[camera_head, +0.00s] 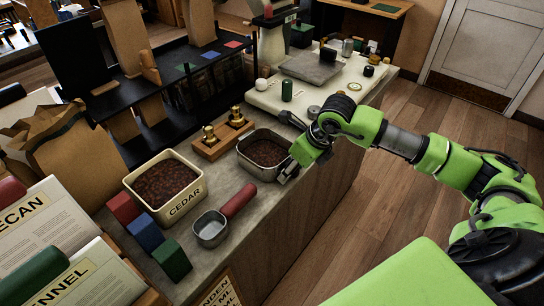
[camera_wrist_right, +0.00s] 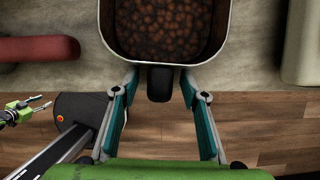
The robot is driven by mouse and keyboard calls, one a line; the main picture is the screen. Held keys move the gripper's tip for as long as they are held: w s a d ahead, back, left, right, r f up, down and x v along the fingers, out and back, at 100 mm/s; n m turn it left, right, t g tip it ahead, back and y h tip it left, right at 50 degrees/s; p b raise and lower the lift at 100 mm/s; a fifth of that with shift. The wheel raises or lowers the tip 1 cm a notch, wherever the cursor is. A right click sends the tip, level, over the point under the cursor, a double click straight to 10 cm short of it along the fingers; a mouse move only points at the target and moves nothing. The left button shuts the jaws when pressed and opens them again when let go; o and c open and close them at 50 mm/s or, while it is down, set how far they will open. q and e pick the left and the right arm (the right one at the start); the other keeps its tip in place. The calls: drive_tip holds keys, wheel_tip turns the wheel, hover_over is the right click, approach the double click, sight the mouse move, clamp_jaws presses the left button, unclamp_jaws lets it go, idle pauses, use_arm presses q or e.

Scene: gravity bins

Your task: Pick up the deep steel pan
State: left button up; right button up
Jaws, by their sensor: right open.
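The deep steel pan (camera_head: 258,174) stands on the counter beside the white-topped section and holds brown contents. Its near wall fills the top of the right wrist view (camera_wrist_right: 165,61). A short black handle (camera_wrist_right: 160,84) sticks out from that wall towards me. My right gripper (camera_head: 287,171) is at the pan's near right side. In the wrist view its fingers (camera_wrist_right: 160,78) are spread, one on each side of the black handle, with gaps on both sides. My left gripper (camera_wrist_right: 40,103) shows small at the left of the wrist view, its fingers apart and empty; it is outside the head view.
A steel scoop (camera_head: 211,229) with a red handle lies left of the pan. A cream CEDAR bin (camera_head: 185,208) and a wooden block with brass weights (camera_head: 222,138) stand close by. A scale (camera_head: 311,66) stands behind. Floor is clear at right.

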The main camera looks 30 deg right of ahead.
drive_tip(key=shift+f, duration=0.15)
clamp_jaws()
drive_tip(key=shift+w+r, duration=0.1)
drive_tip(key=shift+r, duration=0.4)
wheel_tip(320, 180, up, 2)
drive_tip(key=shift+r+b, duration=0.25)
drive_tip(key=shift+b, duration=0.2)
drive_tip(key=s+a+r+b, duration=0.3)
drive_tip(key=s+a+r, duration=0.6)
drive_tip(key=s, duration=0.1)
drive_tip(key=shift+s+r, duration=0.3)
drive_tip(key=shift+s, duration=0.05)
